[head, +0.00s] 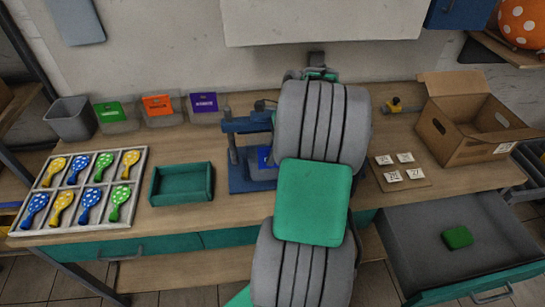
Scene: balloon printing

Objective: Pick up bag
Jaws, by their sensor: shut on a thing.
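Three coloured bags stand in clear bins at the back left of the workbench: a green bag (111,112), an orange bag (158,105) and a purple bag (204,102). A small blue item (265,157) shows at the blue press (250,183); I cannot tell if it is a bag. A small green packet (457,237) lies in the open drawer at the right. My large grey and green arm fills the middle of the view. My gripper is hidden behind it, so what it holds does not show.
A tray (136,221) of patterned balloons and an empty green box (181,200) stand at the left. A grey bin (71,119) is behind the tray. At the right are a board with white cards (393,158), an open cardboard box (456,152) and the pulled-out drawer (410,267).

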